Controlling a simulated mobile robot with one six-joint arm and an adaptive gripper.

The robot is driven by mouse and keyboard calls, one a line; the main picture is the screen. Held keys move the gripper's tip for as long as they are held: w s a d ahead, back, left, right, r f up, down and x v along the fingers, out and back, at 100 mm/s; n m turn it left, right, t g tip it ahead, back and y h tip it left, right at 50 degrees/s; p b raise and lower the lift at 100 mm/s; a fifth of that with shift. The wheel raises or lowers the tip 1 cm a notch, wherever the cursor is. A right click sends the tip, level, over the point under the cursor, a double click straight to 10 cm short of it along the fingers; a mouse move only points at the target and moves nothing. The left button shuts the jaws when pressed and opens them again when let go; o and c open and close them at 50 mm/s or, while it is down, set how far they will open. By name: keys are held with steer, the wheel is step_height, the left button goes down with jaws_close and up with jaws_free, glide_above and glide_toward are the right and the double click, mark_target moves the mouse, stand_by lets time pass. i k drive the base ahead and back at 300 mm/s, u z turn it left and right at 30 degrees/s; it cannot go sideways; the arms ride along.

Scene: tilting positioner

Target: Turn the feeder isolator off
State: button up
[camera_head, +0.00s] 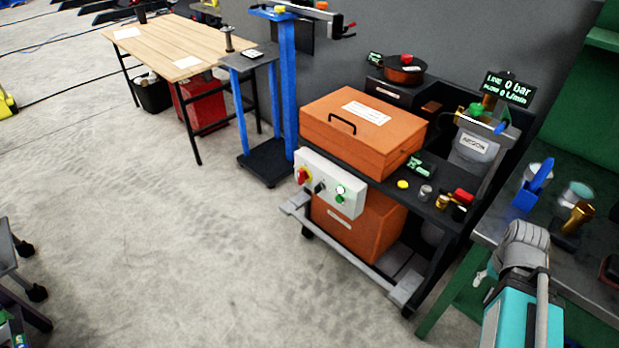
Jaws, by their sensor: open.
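A white control box (329,184) is fixed to the front of the orange case's cart. At its left end is a red knob on a yellow plate (303,176), which looks like the feeder isolator. Its label and exact position are too small to read. A black selector (320,188) sits to its right, then a white round part and a green one (340,197). The orange case (360,128) with a black handle lies above the box. My gripper's fingers do not show.
Grey and teal parts, possibly my arm, fill the lower right near a green-framed bench (490,228). The cart's grey foot (405,290) projects at floor level. A blue stand (287,90) is left of the cart. The floor (200,250) in front is clear.

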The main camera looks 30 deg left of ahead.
mark_target(303, 175)
steer(key=z, duration=1.2)
steer(key=k, duration=0.9)
steer(key=u, duration=1.45)
